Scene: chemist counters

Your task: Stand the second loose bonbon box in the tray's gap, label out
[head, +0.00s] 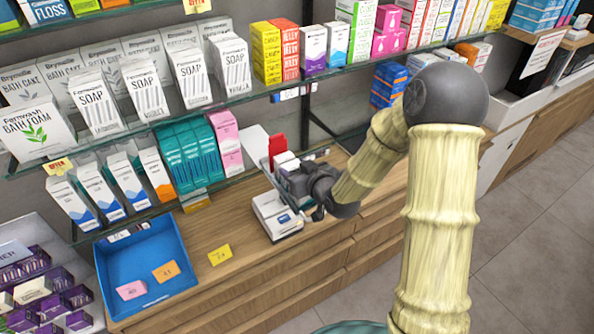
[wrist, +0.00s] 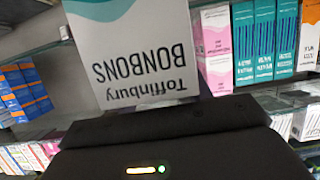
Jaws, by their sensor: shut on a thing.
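My gripper (head: 318,188) is shut on a bonbon box (wrist: 132,50), white with a teal top and "Toffinbury Bonbons" lettering. The lettering faces the wrist camera and reads upside down there. In the head view my gripper is above the counter, beside a white device (head: 275,217), and mostly hides the held box. A blue tray (head: 135,262) on the counter at left holds a pink card and an orange card. A pale display tray (head: 84,275) at the lower left holds several purple and white boxes. I cannot tell which tray has the gap.
Glass shelves behind hold soap boxes (head: 97,103), teal boxes (head: 195,150) and pink boxes (head: 227,142). A shelf edge runs close above the counter. A yellow card (head: 219,255) lies between the blue tray and the device. Bare wood (head: 330,225) shows right of the device.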

